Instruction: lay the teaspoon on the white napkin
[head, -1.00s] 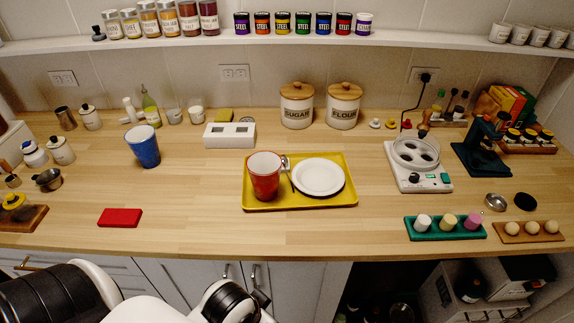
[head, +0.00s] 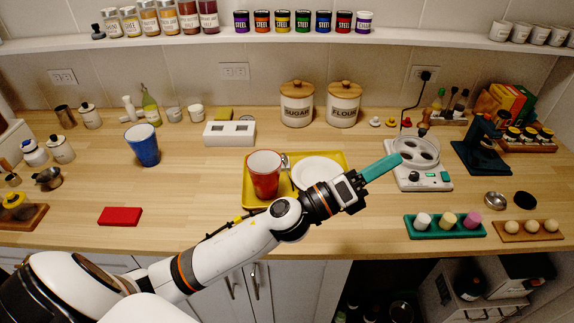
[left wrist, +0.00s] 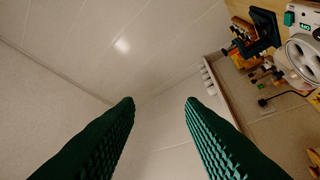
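A yellow tray (head: 249,200) on the wooden counter holds a red cup (head: 264,174) and a white plate (head: 318,169). A small metallic piece that looks like the teaspoon (head: 286,161) shows between cup and plate; my left arm covers part of the tray. I cannot make out a white napkin. My right gripper is not in view.
A white appliance (head: 418,178) stands beyond my left gripper. A blue cup (head: 143,146) and a red block (head: 120,217) are on the left. A green tray (head: 445,232) stands at the front right. The counter between red block and yellow tray is clear.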

